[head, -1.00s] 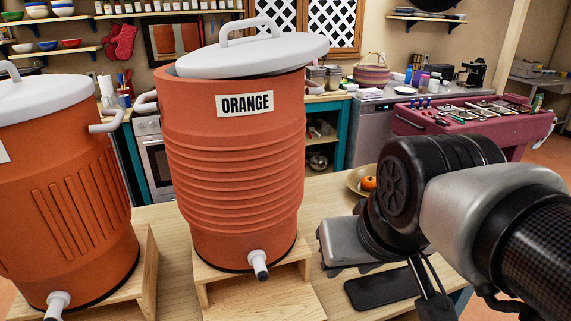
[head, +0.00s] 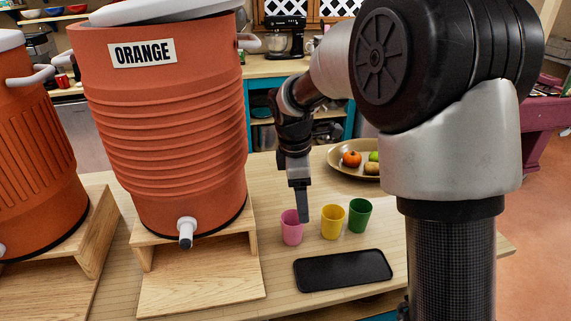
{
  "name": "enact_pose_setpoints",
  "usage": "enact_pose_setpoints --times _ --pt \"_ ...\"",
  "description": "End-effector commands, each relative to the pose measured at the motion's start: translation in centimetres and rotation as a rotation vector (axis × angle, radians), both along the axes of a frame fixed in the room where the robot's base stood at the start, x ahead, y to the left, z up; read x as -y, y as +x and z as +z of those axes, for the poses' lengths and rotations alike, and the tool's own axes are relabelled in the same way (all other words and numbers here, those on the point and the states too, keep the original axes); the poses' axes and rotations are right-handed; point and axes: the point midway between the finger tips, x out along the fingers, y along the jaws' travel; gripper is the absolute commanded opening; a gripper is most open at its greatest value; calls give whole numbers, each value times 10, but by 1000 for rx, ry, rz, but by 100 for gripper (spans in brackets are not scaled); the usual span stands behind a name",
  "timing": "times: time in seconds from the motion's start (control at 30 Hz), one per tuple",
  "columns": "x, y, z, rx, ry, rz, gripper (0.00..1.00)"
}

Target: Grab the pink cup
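The pink cup (head: 291,230) stands upright on the wooden table, left of a yellow cup (head: 331,224) and a green cup (head: 359,216). My gripper (head: 301,207) points down at the pink cup. Its visible finger overlaps the cup's right rim in the head view. I cannot tell whether this finger is inside the cup, beside it or touching it. The other finger cannot be made out, so the gap between the fingers is hidden.
A large orange dispenser (head: 165,120) on a wooden stand is left of the cups, its white spout (head: 186,230) facing forward. A black tray (head: 343,270) lies in front of the cups. A fruit plate (head: 340,160) is behind them. Bare tabletop shows between cups and dispenser.

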Motion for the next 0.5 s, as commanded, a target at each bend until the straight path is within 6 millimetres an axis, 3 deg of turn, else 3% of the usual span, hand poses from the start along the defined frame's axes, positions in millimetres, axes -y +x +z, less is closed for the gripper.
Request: enact_pose_setpoints --times 0.03,0.13,0.5 --pt "-9 9 -26 -34 -14 76 72" --pt "-18 21 -53 -74 -33 193 72" --pt "-23 29 -97 -106 -46 288 72"
